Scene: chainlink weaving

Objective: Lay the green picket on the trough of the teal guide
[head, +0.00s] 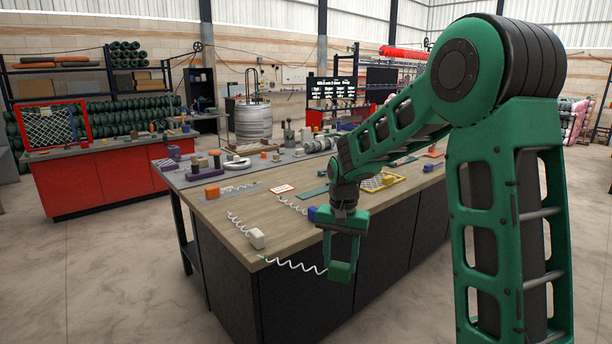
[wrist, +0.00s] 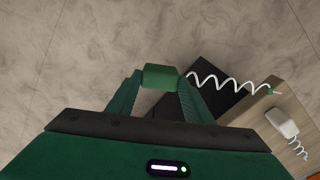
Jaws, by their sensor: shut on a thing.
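The green picket is a green block (head: 340,271) with a white wavy wire (head: 295,265) running left from it. My gripper (head: 341,258) is shut on the green block, at the near edge of the wooden workbench (head: 235,212). In the wrist view the block (wrist: 160,76) sits between the fingertips, and the wire (wrist: 225,84) reaches right toward the bench corner. A flat teal strip (head: 313,194) on the bench, left of my arm, may be the teal guide. Its trough is too small to make out.
A white block (head: 257,238) and a blue block (head: 312,214), each with a wavy wire, are near the bench's front. An orange block (head: 212,192), a red-edged card (head: 281,189) and a yellow frame (head: 382,182) lie farther back. Bare wood shows between them.

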